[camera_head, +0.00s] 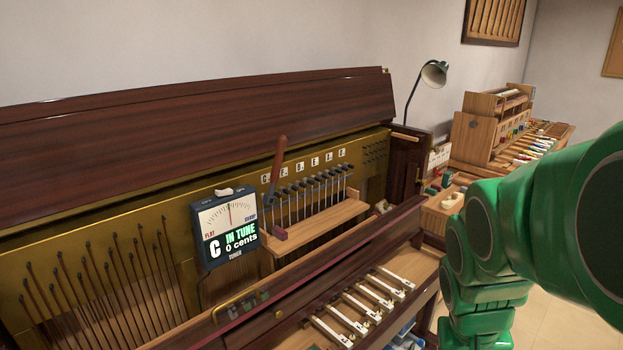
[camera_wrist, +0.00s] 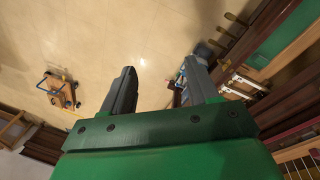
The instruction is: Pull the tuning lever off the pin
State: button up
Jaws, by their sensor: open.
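The tuning lever (camera_head: 278,160) shows in the head view as a reddish-brown handle standing upright, slightly tilted, at the left end of a row of tuning pins (camera_head: 315,182) inside the open piano. Its lower end is at the leftmost pins; the exact seat on the pin is too small to tell. My gripper (camera_wrist: 160,66) shows in the wrist view with its two grey fingers wide apart and nothing between them. It points down over the floor beside the piano, away from the lever. The lever is not visible in the wrist view.
A tuner (camera_head: 228,228) reading "IN TUNE, C, 0 cents" stands left of the lever. White keys (camera_head: 362,304) are in front. A desk lamp (camera_head: 433,75) and workbench stand at right. A small wheeled cart (camera_wrist: 60,92) is on the floor.

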jog(key=w+a+r+t, duration=0.1)
jog(key=w+r+t, duration=0.15)
jog(key=w, duration=0.95)
jog(key=w+r+n+t, duration=0.15)
jog(key=w+t, duration=0.25)
jog(key=w, duration=0.7)
jog(key=w+a+r+m+t, duration=0.15)
jog(key=w+t, duration=0.25)
jog(key=w, duration=0.8)
jog(key=n+t+y, duration=0.2)
jog(key=n+y, duration=0.6)
jog(key=y, duration=0.7)
send_near(279, 168)
jog(key=shift+x, duration=4.55)
